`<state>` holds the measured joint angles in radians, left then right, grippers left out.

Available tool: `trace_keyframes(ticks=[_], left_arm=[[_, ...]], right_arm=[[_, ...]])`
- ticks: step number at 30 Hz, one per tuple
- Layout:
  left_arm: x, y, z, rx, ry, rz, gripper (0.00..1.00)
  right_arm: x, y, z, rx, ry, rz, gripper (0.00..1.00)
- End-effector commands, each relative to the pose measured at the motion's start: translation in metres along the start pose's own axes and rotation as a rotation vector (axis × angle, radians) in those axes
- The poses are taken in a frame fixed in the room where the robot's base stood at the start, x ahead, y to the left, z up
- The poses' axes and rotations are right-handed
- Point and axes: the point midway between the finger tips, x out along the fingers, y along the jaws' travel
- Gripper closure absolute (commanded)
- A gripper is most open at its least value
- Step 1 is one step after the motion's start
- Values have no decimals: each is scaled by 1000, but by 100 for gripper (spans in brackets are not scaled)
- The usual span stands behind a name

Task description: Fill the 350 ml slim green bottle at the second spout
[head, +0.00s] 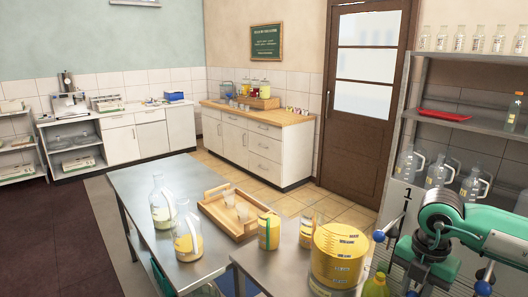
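Neither of my grippers is in view. A black number 1 marks a pale surface beside the shelf; blue knobs (379,236) on metal rods show near the arm. No spout marked 2 is visible.
A steel table (150,184) holds two glass jugs (187,245) and a wooden tray (213,207). A nearer table carries a large yellow drum (339,255) and smaller yellow-filled jars. The shelf (465,123) holds clear bottles, handled jugs and a red tray (443,115). Open floor lies left.

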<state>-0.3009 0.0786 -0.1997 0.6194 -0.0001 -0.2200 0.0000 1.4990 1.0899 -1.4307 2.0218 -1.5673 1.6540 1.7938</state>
Motion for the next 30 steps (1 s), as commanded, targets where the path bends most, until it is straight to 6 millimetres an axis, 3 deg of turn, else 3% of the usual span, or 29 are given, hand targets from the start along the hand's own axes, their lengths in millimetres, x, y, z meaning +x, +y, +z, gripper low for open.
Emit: trace_keyframes(ticks=[5, 30], left_arm=[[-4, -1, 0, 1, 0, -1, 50], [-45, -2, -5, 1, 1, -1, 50]], right_arm=[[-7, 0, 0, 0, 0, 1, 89], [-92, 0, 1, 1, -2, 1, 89]])
